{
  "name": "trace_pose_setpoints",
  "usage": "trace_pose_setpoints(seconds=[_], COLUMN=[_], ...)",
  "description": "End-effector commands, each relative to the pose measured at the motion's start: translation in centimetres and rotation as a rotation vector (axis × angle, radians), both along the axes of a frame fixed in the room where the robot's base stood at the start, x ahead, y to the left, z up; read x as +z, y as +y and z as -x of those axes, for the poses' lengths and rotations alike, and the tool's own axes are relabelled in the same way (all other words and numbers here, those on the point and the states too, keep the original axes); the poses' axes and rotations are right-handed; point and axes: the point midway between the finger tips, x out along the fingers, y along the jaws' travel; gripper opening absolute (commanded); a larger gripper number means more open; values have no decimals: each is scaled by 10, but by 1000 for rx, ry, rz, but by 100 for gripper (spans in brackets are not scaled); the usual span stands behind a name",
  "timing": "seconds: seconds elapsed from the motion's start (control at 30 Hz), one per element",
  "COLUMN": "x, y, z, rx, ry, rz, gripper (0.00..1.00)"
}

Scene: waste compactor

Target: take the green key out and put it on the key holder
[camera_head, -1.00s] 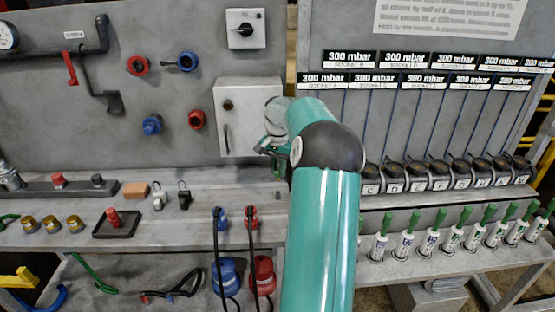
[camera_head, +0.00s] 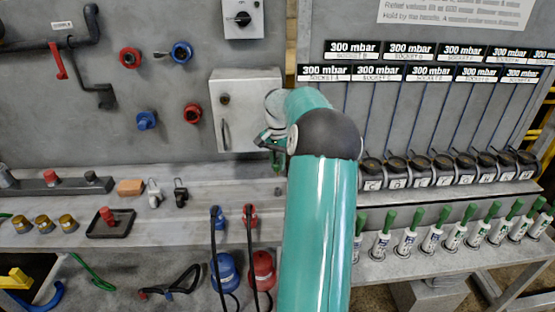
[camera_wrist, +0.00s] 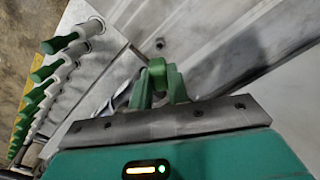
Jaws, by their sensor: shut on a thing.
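My gripper (camera_head: 272,142) is beside the lower right edge of the grey wall box, above the bench, partly hidden by my arm. In the wrist view my gripper (camera_wrist: 158,90) has its green fingers shut around a small green piece (camera_wrist: 157,65), which I take to be the green key. In the head view a bit of green hangs below the gripper. The key's shape is mostly hidden, and I cannot tell whether it touches anything. I cannot pick out the key holder with certainty.
The grey box (camera_head: 247,110) has a dark round knob and a handle. Green-handled white tools (camera_head: 432,236) stand in a row on the right ledge. Black-capped sockets (camera_head: 420,172) line the shelf above. The bench left of my arm has bare patches.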

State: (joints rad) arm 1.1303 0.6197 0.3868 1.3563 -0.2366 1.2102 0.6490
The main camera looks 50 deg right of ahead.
Motion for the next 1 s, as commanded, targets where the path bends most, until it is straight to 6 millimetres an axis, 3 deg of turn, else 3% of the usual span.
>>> trace_pose_setpoints(seconds=[0.5, 1.0], x=[-43, -48], y=[-1, -1], z=[-2, -2], rx=[1, 1], ry=[1, 0], rz=[0, 0], gripper=[0, 0])
